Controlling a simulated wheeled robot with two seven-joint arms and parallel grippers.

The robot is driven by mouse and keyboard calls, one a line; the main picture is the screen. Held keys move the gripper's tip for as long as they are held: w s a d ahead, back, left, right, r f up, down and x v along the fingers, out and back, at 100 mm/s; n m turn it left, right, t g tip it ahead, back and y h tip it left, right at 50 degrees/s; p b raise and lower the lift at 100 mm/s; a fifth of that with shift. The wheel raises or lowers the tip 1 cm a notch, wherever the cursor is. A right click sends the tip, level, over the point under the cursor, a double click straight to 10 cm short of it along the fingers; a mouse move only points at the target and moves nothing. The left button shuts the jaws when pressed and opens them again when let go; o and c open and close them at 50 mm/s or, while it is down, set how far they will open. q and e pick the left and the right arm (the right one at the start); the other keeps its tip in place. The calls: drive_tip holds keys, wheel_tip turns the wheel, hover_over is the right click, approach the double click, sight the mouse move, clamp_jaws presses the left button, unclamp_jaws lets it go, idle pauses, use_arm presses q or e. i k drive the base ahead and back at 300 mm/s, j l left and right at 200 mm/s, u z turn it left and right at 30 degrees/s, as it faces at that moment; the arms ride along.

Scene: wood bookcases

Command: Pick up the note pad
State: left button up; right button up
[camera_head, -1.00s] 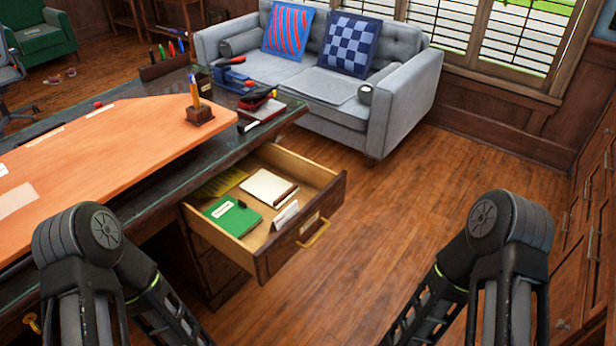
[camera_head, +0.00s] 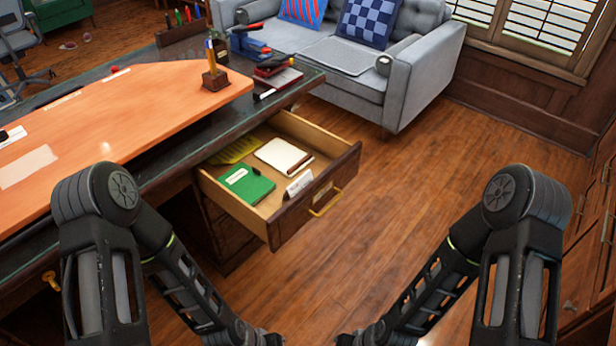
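The open desk drawer (camera_head: 330,178) holds several flat items. A cream-white pad (camera_head: 284,154) with a dark edge lies towards its back right. A green notebook (camera_head: 247,187) with a white label lies in front and to the left of it. A yellow pad (camera_head: 236,149) lies at the back left, partly under the desk top. I cannot tell for certain which is the note pad.
A small white card (camera_head: 299,184) lies in the drawer near its front. The desk (camera_head: 150,190) carries an orange top, a pen holder (camera_head: 215,78) and a stapler-like red and black item (camera_head: 275,67). A grey sofa (camera_head: 420,75) stands behind. The wood floor (camera_head: 400,190) right of the drawer is clear.

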sight(286, 159)
drive_tip(key=i+l+u, duration=0.15)
drive_tip(key=i+l, duration=0.15)
drive_tip(key=i+l+u, duration=0.1)
drive_tip(key=i+l, duration=0.15)
drive_tip(key=l, duration=0.3)
drive_tip(key=i+l+u, duration=0.15)
drive_tip(key=i+l, duration=0.15)
drive_tip(key=l, duration=0.15)
drive_tip(key=i+l+u, duration=0.1)
drive_tip(key=l, duration=0.4)
drive_tip(key=i+l+u, duration=0.15)
drive_tip(key=i+l, duration=0.2)
drive_tip(key=l, duration=0.15)
drive_tip(key=i+l+u, duration=0.15)
drive_tip(key=l, duration=0.35)
drive_tip(key=i+l+u, duration=0.1)
drive_tip(key=l, duration=0.45)
drive_tip(key=i+l+u, duration=0.15)
drive_tip(key=l, duration=0.45)
drive_tip(key=i, duration=0.1)
